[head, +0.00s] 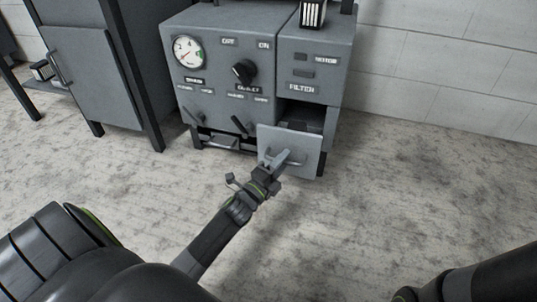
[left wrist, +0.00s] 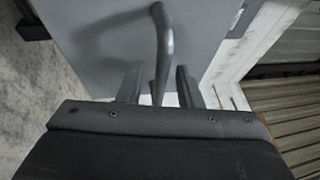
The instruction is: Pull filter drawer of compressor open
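The grey compressor (head: 225,75) stands by the wall with a gauge, a black knob and a FILTER label. Below that label the filter drawer (head: 308,150) stands out from the body, with a dark opening behind its front panel. Its bar handle (left wrist: 165,35) runs down between the fingers of my left gripper (left wrist: 160,85) in the left wrist view. The fingers are apart, with gaps visible on both sides of the bar. In the head view my left gripper (head: 276,166) is at the drawer front and hides part of the handle. My right gripper is not seen.
A grey cabinet (head: 85,80) with dark legs stands left of the compressor. Small levers (head: 240,124) sit on the compressor's lower front, left of the drawer. The concrete floor (head: 400,190) in front and to the right is clear. A white block wall (head: 445,60) is behind.

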